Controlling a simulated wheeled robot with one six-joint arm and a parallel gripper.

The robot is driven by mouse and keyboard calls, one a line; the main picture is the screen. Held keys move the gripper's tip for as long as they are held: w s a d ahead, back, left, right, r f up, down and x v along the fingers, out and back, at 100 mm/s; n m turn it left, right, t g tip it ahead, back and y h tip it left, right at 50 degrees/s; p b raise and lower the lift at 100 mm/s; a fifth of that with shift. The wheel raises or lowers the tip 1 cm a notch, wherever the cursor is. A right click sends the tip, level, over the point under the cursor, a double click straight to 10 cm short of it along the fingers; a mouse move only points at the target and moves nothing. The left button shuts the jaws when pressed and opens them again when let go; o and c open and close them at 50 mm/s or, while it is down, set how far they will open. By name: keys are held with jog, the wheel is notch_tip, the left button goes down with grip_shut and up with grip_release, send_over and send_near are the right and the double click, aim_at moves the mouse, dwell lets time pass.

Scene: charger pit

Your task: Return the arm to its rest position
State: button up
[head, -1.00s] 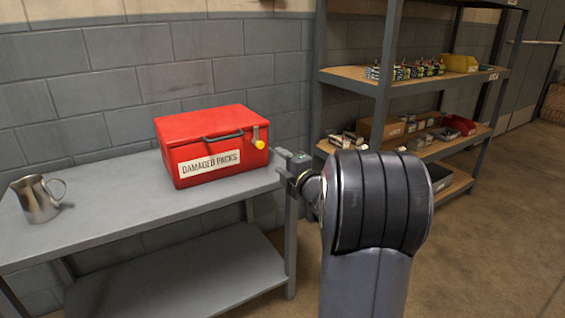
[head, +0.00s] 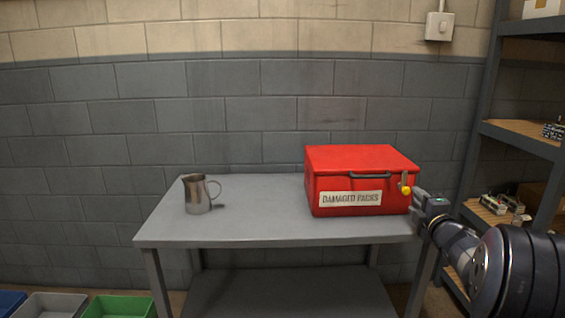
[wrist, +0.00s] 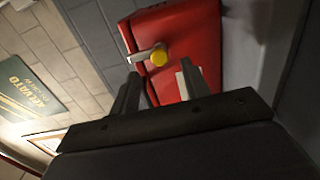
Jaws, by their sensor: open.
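My gripper (head: 418,196) is at the right end of the grey table, beside the red box (head: 340,185) marked "DAMAGED PACKS". In the wrist view my gripper (wrist: 160,85) has its two fingers apart with nothing between them. The box's latch with a yellow knob (wrist: 159,57) is just beyond the fingertips there, apart from them. The knob also shows in the head view (head: 405,189) on the box's right front corner. The box lid is shut. My arm reaches in from the lower right of the head view.
The grey table (head: 250,227) also holds a metal jug (head: 197,195) at its left. Shelving (head: 520,137) stands close on the right. A green bin (head: 120,306) and a grey bin (head: 52,305) are on the floor at lower left. The wall is behind the table.

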aim_at(407, 192)
jog(key=shift+w+a, duration=0.1)
jog(key=shift+w, duration=2.15)
jog(key=shift+s, duration=0.2)
